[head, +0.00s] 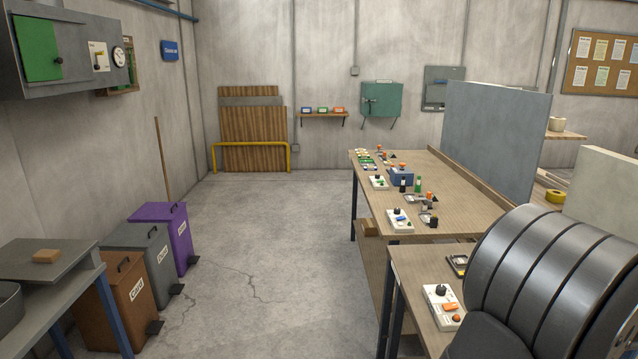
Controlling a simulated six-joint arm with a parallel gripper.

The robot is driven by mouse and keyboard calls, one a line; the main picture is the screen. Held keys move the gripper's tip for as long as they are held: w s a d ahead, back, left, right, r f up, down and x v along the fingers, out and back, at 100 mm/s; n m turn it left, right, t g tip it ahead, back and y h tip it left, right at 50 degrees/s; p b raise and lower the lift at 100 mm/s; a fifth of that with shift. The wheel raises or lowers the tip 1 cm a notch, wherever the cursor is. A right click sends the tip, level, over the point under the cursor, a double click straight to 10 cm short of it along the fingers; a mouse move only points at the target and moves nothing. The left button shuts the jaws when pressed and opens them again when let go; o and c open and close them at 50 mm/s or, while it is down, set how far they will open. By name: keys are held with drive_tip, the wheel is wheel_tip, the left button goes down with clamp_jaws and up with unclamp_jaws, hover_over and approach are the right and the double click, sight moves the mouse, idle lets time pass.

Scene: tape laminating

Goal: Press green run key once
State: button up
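I cannot pick out a green run key for certain. Small green parts show on a white control box (378,182) on the long wooden bench (455,185). More small green pieces (367,161) lie at the bench's far left corner. A third white box (441,307) with a black knob and orange parts is on the nearer bench (415,265). Labels are too small to read. My gripper is not in view.
A large dark ribbed cylinder fills the lower right and hides part of the nearer bench. A grey partition (497,140) stands along the long bench. Purple (163,235), grey (143,262) and brown (122,295) bins stand at left. The middle floor is clear.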

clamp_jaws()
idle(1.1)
